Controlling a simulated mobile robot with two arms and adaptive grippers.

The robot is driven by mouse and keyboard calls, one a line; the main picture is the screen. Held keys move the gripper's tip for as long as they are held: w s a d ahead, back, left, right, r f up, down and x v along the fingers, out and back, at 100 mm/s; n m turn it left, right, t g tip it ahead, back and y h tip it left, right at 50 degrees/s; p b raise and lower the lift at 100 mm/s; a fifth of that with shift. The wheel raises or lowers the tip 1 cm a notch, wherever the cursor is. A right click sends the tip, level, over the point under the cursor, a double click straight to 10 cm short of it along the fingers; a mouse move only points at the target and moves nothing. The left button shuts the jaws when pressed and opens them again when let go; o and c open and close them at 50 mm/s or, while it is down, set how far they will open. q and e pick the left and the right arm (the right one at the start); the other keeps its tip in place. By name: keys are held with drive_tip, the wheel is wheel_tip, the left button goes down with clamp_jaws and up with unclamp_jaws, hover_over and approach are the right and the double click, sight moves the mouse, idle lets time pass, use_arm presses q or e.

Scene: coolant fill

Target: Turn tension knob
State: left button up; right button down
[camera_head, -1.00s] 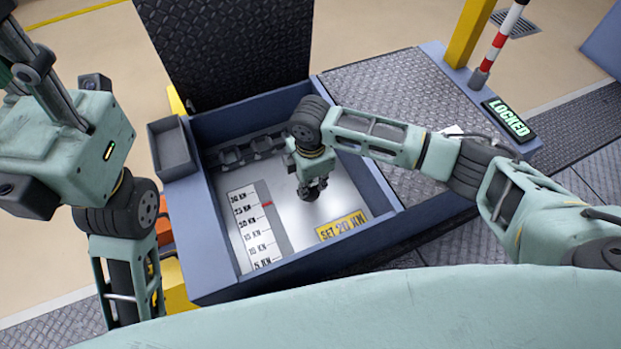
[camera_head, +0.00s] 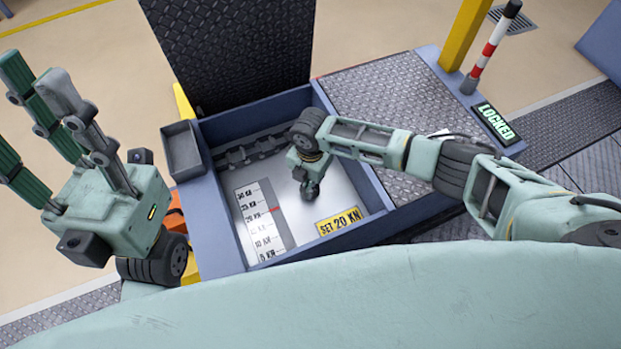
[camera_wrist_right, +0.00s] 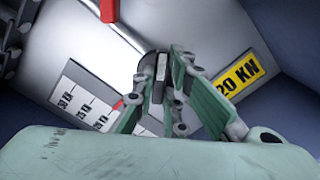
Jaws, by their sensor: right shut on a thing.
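The dark tension knob (camera_head: 311,191) stands on the pale floor of the open blue box. My right gripper (camera_head: 310,184) reaches down to it and is shut on it. In the right wrist view the knob (camera_wrist_right: 154,72) shows between the green fingers, partly hidden by them. A white scale (camera_head: 260,228) marked in KN lies left of the knob. Its red marker (camera_head: 274,210) appears around the 20 to 25 KN labels; I cannot tell exactly. A yellow "SET 20 KN" plate (camera_head: 340,221) is at lower right. My left gripper (camera_head: 38,118) is open and empty at the far left.
The box's dark lid (camera_head: 235,50) stands open behind. A small grey tray (camera_head: 182,151) sits on its left edge. Treaded plate (camera_head: 385,95) lies to the right, with a red-white post (camera_head: 490,50) and a green "LOCKED" sign (camera_head: 496,122).

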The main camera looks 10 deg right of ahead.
drive_tip(key=shift+s, duration=0.1)
idle(0.3)
drive_tip(key=c, duration=1.8)
unclamp_jaws()
wheel_tip(320, 180, up, 12)
